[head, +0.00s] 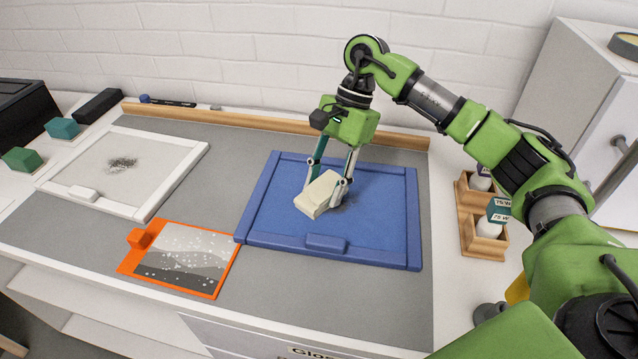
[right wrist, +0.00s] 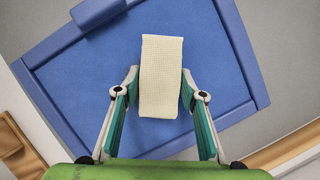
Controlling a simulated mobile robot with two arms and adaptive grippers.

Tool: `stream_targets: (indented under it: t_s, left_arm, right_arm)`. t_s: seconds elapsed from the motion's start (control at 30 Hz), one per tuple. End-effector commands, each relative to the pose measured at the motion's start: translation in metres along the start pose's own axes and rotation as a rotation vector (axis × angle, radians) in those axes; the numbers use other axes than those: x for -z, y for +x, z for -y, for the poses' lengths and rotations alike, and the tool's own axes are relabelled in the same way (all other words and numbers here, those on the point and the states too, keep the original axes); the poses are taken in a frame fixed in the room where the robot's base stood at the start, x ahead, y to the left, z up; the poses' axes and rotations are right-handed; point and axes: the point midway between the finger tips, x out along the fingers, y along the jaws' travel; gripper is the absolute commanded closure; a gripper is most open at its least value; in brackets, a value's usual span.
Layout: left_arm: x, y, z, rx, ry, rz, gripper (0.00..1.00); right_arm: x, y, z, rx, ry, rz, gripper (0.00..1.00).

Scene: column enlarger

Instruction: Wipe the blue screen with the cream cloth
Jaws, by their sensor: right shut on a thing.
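The blue screen (head: 290,215) lies flat on the grey mat in the middle of the head view, with a raised blue frame and a small block on its front edge. My right gripper (head: 329,186) is shut on the cloth from above. In the right wrist view the cloth (right wrist: 161,75) sits between the fingertips (right wrist: 160,95), over the blue surface (right wrist: 105,75). Whether the cloth touches the screen is hard to tell. My left gripper is out of view.
A white-framed screen (head: 150,150) with a dark smudge lies at left. An orange-framed picture (head: 128,266) lies in front, close to the blue screen. A wooden rack (head: 470,215) with bottles stands right. A wooden rail (head: 270,124) runs along the back.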

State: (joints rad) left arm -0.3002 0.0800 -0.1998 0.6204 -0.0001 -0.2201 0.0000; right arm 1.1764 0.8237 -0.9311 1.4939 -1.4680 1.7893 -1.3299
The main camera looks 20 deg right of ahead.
Motion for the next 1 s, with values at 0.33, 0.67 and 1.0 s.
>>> stream_targets:
  t_s: [0.33,0.67,1.0]
  left_arm:
    - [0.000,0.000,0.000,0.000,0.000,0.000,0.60]
    - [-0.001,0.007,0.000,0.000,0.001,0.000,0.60]
    - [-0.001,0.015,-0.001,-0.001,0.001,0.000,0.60]
  right_arm:
    - [0.000,0.001,0.000,0.000,0.001,0.000,0.80]
    - [0.012,-0.003,-0.018,0.000,0.003,-0.002,0.80]
    - [0.026,-0.009,-0.042,0.000,0.002,-0.001,0.80]
